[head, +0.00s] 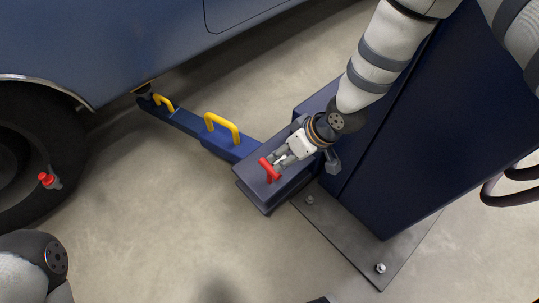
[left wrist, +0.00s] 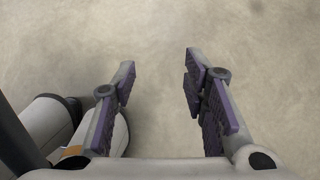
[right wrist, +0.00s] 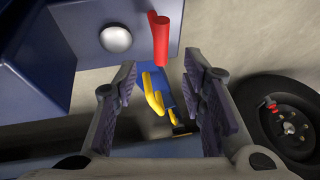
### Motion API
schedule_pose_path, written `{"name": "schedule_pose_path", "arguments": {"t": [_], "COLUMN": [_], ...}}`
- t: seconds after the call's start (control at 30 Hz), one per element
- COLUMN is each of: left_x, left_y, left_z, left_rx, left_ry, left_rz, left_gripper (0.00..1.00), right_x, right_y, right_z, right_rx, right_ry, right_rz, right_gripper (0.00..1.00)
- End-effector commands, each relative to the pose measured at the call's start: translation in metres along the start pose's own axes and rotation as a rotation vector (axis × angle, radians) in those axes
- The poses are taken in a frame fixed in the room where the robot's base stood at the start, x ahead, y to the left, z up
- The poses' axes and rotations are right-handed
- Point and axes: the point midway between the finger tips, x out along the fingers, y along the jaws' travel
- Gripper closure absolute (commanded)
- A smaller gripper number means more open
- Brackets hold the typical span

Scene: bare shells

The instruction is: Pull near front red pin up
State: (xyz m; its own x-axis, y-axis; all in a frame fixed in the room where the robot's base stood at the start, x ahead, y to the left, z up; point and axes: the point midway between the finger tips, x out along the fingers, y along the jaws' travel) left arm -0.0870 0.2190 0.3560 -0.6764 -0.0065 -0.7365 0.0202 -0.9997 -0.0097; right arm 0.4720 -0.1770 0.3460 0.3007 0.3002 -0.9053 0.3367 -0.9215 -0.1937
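The red pin (head: 269,170) has a T-shaped handle and stands on the end of a dark blue lift arm (head: 262,203) beside the post. It also shows in the right wrist view (right wrist: 160,38), ahead of the fingertips and near the middle. My right gripper (head: 282,158) is right by the pin in the head view. In the right wrist view (right wrist: 160,75) its fingers are apart with nothing gripped. I cannot tell whether they touch the pin. My left gripper (left wrist: 155,70) is open and empty over bare floor. The pin's lower part is hidden.
A dark blue post (head: 420,140) on a bolted base plate (head: 350,232) stands at the right. Yellow handles (head: 222,125) rise from the lift arm, which reaches under a blue car (head: 150,40). A wheel (head: 40,140) carries a small red-topped part (head: 46,179). The middle floor is clear.

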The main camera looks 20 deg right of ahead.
Motion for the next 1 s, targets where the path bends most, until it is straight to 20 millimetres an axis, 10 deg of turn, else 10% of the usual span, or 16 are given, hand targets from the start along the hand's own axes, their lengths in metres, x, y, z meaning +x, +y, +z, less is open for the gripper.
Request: {"name": "schedule_pose_path", "arguments": {"t": [0.4, 0.73, 0.9, 1.0], "left_x": [0.037, 0.038, 0.038, 0.038], "left_y": [-0.002, -0.002, -0.002, -0.002], "left_z": [-0.009, -0.008, -0.008, -0.008], "left_rx": [0.011, 0.012, 0.011, 0.011], "left_ry": [-0.089, -0.094, -0.094, -0.094], "left_rz": [-0.005, -0.006, -0.006, -0.006], "left_gripper": [0.60, 0.60, 0.60, 0.60], "right_x": [0.097, 0.101, 0.101, 0.101], "right_y": [0.001, 0.000, 0.000, -0.001], "right_z": [0.004, 0.001, 0.002, 0.002], "right_rx": [0.003, 0.003, 0.003, 0.004], "right_ry": [-0.006, -0.002, -0.002, -0.002], "right_rz": [-0.002, -0.001, -0.001, -0.002], "right_gripper": [0.62, 0.62, 0.96, 1.00]}}
